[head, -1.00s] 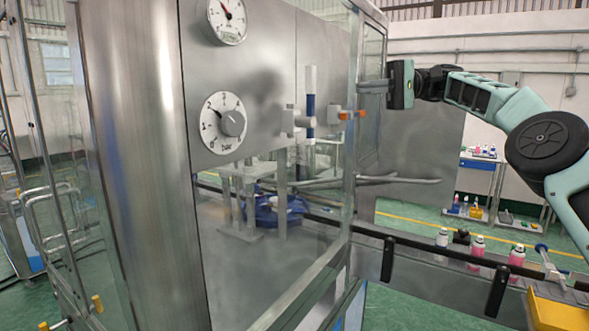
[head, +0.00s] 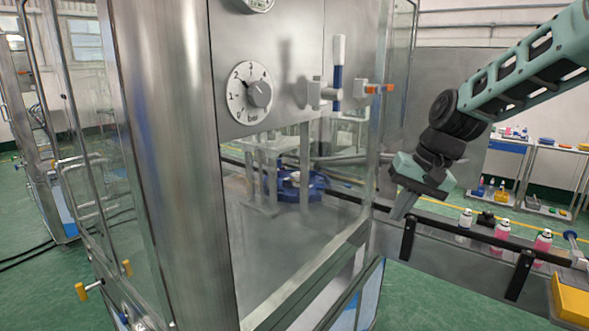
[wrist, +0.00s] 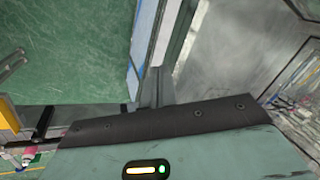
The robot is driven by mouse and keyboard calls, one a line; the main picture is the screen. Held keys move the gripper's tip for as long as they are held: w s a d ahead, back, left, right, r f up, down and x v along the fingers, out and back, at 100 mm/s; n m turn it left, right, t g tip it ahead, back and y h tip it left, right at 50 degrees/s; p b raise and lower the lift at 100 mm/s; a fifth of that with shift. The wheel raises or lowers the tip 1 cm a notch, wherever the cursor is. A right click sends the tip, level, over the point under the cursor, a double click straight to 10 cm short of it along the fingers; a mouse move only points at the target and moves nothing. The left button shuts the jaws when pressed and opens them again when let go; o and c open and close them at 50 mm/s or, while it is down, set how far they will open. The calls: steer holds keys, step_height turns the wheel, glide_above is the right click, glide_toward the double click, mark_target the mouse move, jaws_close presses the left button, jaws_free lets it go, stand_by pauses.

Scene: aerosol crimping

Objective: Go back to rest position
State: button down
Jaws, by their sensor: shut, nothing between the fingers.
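My gripper (head: 403,205) hangs at the end of the teal arm in the head view, to the right of the steel machine's glass panel, pointing down and slightly left. Its fingers are together and hold nothing. In the wrist view my gripper's fingers (wrist: 152,88) show as a grey closed pair beyond the dark edge of the gripper body. The steel machine (head: 165,150) carries a bar dial (head: 249,93) and a blue and white handle (head: 337,75).
A conveyor rail (head: 465,232) with several pink and white cans (head: 501,233) runs to the right, just past my gripper. A yellow box (head: 572,300) is at the lower right. Side tables (head: 525,150) stand at the back. The green floor (wrist: 60,50) is open.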

steer(key=s+d+f+n+h, duration=0.1)
steer(key=s+d+f, duration=0.25)
steer(key=s, duration=0.25)
steer(key=s+d+f+t+h, duration=0.1)
steer(key=s+d+f, duration=0.1)
steer(key=s+d, duration=0.3)
steer(key=s+d+f+n+h, duration=0.1)
steer(key=s+d+f+h, duration=0.15)
steer(key=s, duration=0.45)
steer(key=s+a+f+n+g+b, duration=0.1)
steer(key=s+a+f+n+b, duration=0.2)
steer(key=a, duration=0.6)
steer(key=s+a+f+n+g+y+b, duration=0.1)
steer(key=s+a+f+n+b, duration=0.3)
steer(key=s+a+f+b, duration=0.3)
steer(key=s+a+b, duration=0.2)
steer(key=s, duration=0.1)
steer(key=shift+s+f+g+b, duration=0.3)
steer(key=shift+f+b, duration=0.1)
steer(key=shift+a+y, duration=0.1)
steer(key=shift+y, duration=0.15)
